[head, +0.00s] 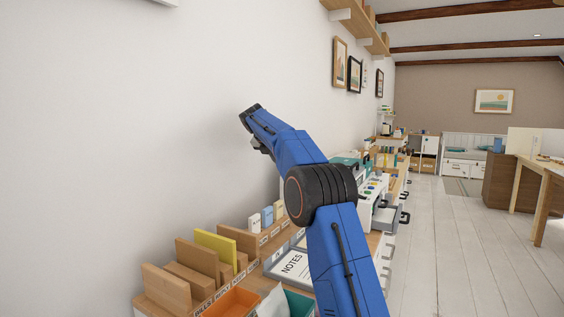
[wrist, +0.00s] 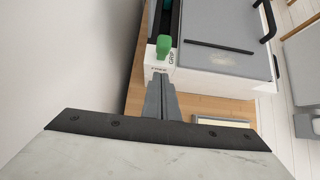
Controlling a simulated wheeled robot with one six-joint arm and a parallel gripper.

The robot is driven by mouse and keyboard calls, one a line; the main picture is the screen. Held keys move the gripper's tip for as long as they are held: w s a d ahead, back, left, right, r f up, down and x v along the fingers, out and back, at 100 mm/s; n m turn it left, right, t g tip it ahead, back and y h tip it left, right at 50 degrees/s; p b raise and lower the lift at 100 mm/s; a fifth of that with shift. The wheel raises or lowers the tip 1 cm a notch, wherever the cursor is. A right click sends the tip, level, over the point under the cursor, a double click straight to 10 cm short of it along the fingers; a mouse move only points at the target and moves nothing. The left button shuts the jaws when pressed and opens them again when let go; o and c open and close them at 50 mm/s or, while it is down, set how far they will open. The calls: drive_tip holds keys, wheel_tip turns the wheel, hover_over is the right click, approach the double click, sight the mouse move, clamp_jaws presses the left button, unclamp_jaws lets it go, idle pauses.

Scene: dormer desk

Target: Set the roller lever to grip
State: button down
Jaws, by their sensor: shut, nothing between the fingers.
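In the wrist view a green lever (wrist: 164,45) stands at the near end of a white and grey machine (wrist: 225,50). Its white end face bears the words FREE and GRIP, with GRIP to the right. The lever's knob is just above these words; I cannot tell which setting it is at. In the head view my blue arm hides much of the desk, and I cannot make out the lever there.
A white wall (head: 110,120) runs close along the left. A wooden organiser with a yellow folder (head: 215,243), an orange tray (head: 232,302) and a NOTES pad (head: 291,265) sit on the near desk. Open floor (head: 470,240) lies to the right.

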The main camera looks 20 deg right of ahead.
wheel_tip(320, 180, up, 9)
drive_tip(key=s+a, duration=0.2)
drive_tip(key=shift+a+r, duration=0.15)
drive_tip(key=shift+a, duration=0.25)
drive_tip(key=shift+s, duration=0.1)
idle(0.3)
